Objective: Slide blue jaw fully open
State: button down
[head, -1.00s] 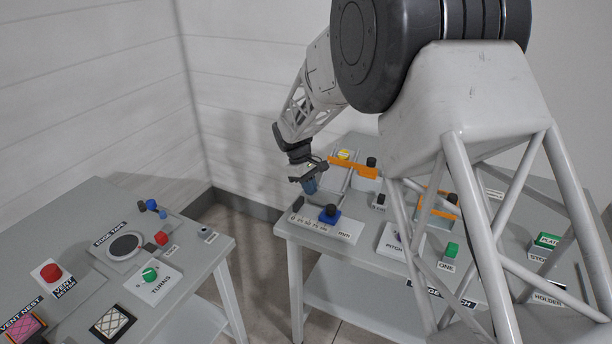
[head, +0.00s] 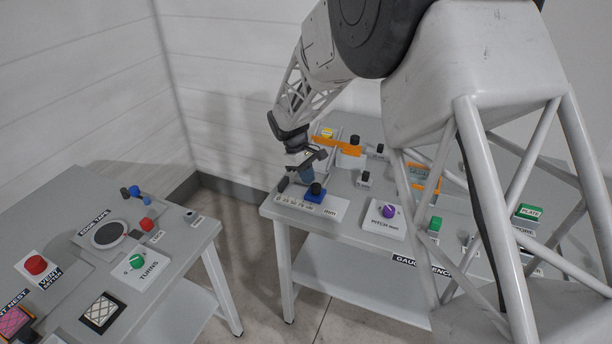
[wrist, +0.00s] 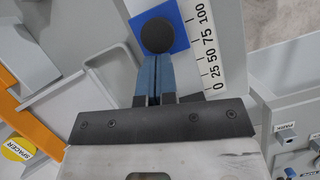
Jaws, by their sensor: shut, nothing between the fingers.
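The blue jaw (head: 314,196) is a blue block with a round black knob (head: 316,187) on a white millimetre scale (head: 330,209). In the wrist view the blue jaw (wrist: 180,28) lies along the upper part of the scale (wrist: 208,50), with its knob (wrist: 158,35) roughly level with the 75 mark. My gripper (head: 308,181) is over the gauge, close to the knob. In the wrist view my gripper (wrist: 155,62) is shut and empty, its blue fingertips just at the knob's near edge, on the low-number side. I cannot tell whether they touch it.
A dark fixed block (head: 282,184) stands at the scale's zero end. A purple knob (head: 389,211) and a small black switch (head: 365,176) are to the right. The left table (head: 60,215) is separate.

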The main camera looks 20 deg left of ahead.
jog(key=shift+d, duration=2.15)
jog(key=shift+a, duration=0.1)
jog(key=shift+w+a, duration=0.2)
jog(key=shift+a, duration=0.6)
jog(key=shift+w+a, duration=0.25)
jog(key=shift+a, duration=0.9)
jog(key=s+v, duration=0.1)
jog(key=v, duration=0.9)
jog(key=shift+w, duration=0.5)
jog(key=shift+a, duration=0.95)
